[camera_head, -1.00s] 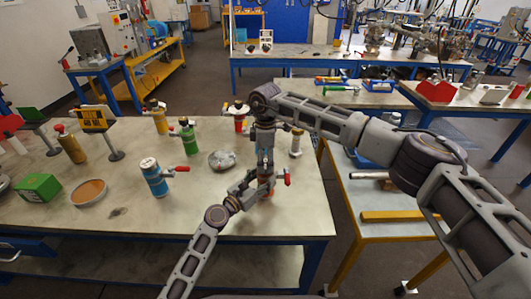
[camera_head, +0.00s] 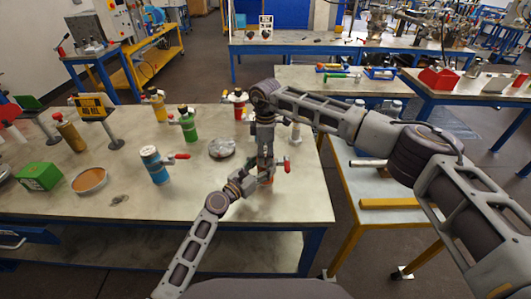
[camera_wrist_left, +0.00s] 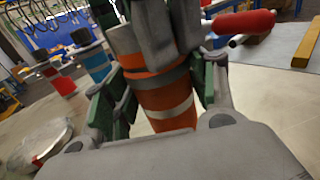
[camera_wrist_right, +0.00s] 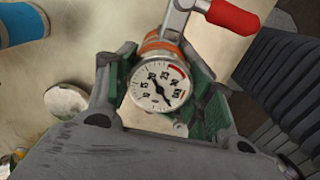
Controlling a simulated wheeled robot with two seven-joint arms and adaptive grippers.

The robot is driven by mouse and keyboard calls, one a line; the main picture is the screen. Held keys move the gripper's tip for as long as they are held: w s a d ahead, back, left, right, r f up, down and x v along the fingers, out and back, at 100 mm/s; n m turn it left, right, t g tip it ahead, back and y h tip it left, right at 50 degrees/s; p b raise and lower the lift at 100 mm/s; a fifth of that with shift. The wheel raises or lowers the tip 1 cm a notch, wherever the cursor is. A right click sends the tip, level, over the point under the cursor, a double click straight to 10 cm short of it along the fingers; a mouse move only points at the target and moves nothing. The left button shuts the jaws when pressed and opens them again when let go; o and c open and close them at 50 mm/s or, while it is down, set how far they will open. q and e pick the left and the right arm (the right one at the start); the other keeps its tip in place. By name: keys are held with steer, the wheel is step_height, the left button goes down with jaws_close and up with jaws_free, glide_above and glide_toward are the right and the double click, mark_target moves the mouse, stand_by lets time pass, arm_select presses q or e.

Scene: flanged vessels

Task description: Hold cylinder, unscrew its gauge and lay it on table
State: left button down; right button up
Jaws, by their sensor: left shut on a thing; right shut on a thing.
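The cylinder is orange with a white band (camera_wrist_left: 168,112). It stands upright on the table (camera_head: 225,175), mostly hidden behind my grippers in the head view. My left gripper (camera_head: 246,183) is shut around the cylinder's body from the side, its green pads against it in the left wrist view. A valve with a red lever (camera_wrist_left: 243,22) sticks out at its top. The round white gauge (camera_wrist_right: 158,87) sits at the cylinder's top, facing the right wrist camera. My right gripper (camera_wrist_right: 163,88) reaches down from above and is shut on the gauge.
A blue cylinder (camera_head: 154,167) and a green one (camera_head: 187,127) stand to the left on the table. A round grey lid-like piece (camera_head: 222,148) lies between them and my grippers. The front middle of the table is clear. A yellow-framed cart (camera_head: 385,222) stands at the right.

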steer(key=shift+c, duration=0.7)
steer(key=n, duration=0.4)
steer(key=shift+w+n, duration=0.1)
steer(key=shift+n, duration=0.2)
steer(key=n, duration=0.5)
steer(key=shift+r+n, duration=0.1)
steer(key=shift+n, duration=0.2)
steer(key=n, duration=0.5)
steer(key=shift+a+n, duration=0.1)
steer(key=shift+n, duration=0.2)
steer(key=shift+o, duration=0.3)
steer(key=n, duration=0.4)
steer(key=shift+n, duration=0.4)
steer(key=o, duration=0.9)
steer(key=shift+o, duration=1)
